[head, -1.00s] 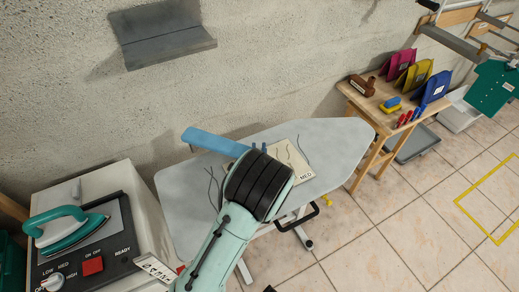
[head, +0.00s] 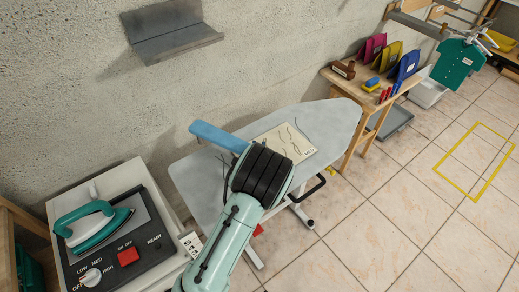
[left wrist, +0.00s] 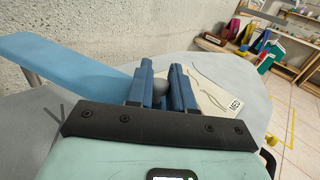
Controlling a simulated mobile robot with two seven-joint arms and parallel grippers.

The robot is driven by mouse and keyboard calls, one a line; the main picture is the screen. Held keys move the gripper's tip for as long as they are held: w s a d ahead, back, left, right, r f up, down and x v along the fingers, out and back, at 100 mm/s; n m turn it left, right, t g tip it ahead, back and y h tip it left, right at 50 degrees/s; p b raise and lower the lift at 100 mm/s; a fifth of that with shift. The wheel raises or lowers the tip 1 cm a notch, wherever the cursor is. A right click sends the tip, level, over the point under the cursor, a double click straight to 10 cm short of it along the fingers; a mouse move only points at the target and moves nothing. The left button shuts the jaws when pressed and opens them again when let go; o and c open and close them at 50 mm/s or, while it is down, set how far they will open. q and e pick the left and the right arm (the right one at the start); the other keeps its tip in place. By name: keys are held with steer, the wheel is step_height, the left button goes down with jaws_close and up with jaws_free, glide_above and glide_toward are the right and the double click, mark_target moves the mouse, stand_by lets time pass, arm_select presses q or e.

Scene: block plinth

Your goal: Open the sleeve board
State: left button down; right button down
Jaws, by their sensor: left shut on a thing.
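The sleeve board (head: 218,136) is a long blue arm at the back left of the grey ironing board (head: 325,118). It also shows at the left in the left wrist view (left wrist: 60,58), reaching from the left edge towards my gripper. My left gripper (left wrist: 160,78) is shut on a round grey knob (left wrist: 159,88) between its two blue fingers, above the ironing board. I cannot tell how the knob joins the sleeve board. In the head view my black wrist hides the fingers and the board's near end. My right gripper is not in view.
A cream sheet marked MED (head: 283,143) lies on the ironing board. A control cabinet (head: 115,235) with a teal iron (head: 92,225) stands at the left. A wooden table (head: 345,82) with coloured holders stands at the back right. Tiled floor is clear at the right.

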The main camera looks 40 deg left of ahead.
arm_select(q)
steer(key=shift+s+r, duration=0.1)
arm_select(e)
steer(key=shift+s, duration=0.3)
arm_select(q)
steer(key=c, duration=1.1)
jaws_free()
steer(key=shift+d, duration=0.1)
